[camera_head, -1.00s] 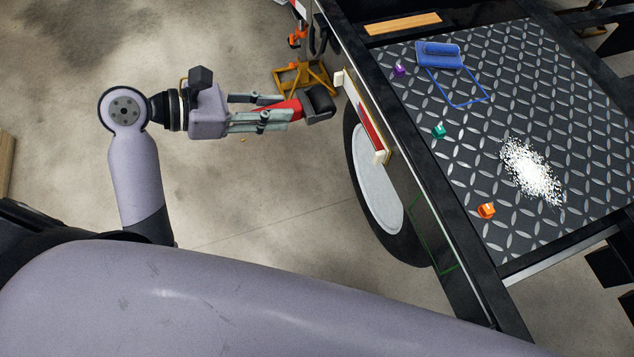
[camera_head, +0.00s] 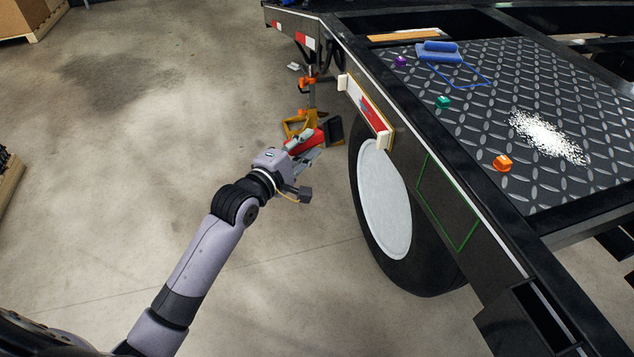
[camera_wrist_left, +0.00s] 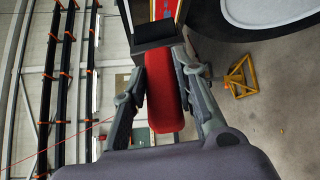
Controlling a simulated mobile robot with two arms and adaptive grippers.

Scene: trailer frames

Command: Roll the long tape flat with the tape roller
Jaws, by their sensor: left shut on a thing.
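The long tape (camera_head: 366,108) is a red and white strip on a panel on the trailer's side, with a cream block at each end. My left gripper (camera_head: 307,149) is shut on the red handle of the tape roller (camera_head: 306,141). The roller's black head (camera_head: 334,131) points right, toward the trailer, below and left of the panel in the head view, with a visible gap. In the left wrist view the red handle (camera_wrist_left: 162,90) lies between the fingers, and the black head partly covers a panel at the top edge. My right gripper is out of view.
The trailer wheel (camera_head: 385,200) is below the panel. A yellow jack stand (camera_head: 298,123) stands behind my gripper.

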